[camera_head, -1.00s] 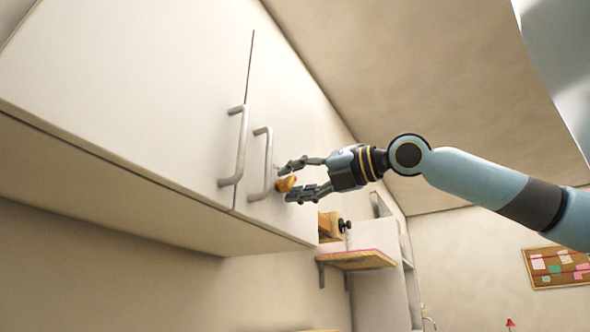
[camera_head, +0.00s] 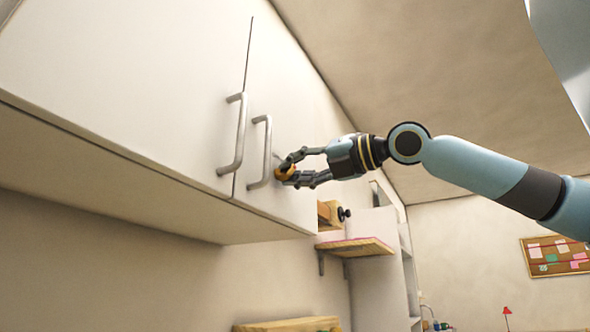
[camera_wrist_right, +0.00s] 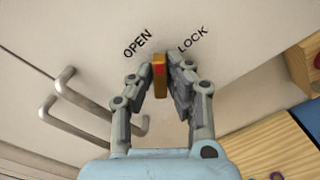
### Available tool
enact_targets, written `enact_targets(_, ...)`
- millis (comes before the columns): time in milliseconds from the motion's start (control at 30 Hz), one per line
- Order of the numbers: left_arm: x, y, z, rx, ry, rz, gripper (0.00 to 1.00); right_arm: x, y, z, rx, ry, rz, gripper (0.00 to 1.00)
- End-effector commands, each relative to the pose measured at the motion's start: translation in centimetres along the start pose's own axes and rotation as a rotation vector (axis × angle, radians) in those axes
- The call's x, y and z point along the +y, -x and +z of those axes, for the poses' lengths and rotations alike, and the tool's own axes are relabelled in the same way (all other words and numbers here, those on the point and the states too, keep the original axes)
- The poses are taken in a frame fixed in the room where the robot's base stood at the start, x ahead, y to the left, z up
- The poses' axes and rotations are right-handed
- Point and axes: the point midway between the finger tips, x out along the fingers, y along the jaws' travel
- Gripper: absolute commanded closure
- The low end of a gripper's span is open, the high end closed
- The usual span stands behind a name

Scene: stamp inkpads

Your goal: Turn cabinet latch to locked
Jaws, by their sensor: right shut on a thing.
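The cabinet latch (camera_wrist_right: 159,76) is a small orange-yellow knob with a red mark, on the white cabinet door in the right wrist view. It also shows in the head view (camera_head: 284,174), to the right of the door handle. My right gripper (camera_wrist_right: 161,82) is shut on the latch, with one finger on each side. It also shows at the door in the head view (camera_head: 292,169). Black lettering on the door reads OPEN (camera_wrist_right: 137,43) on the left and LOCK (camera_wrist_right: 193,39) on the right. The latch's far end lies between the two words. My left gripper is out of view.
Two metal bar handles (camera_head: 238,135) (camera_head: 264,152) stand out from the doors just left of the latch. A wooden shelf (camera_head: 355,247) is below and right of the cabinet. A cork board (camera_head: 557,256) hangs far right.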

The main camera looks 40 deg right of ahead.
Motion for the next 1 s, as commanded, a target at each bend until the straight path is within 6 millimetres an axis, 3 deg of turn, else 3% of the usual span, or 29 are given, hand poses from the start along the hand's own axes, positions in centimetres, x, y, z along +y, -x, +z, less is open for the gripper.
enact_targets(1000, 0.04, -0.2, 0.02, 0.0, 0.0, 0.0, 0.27, -0.26, 0.01, -0.08, 0.0, -0.75, 0.0, 1.0)
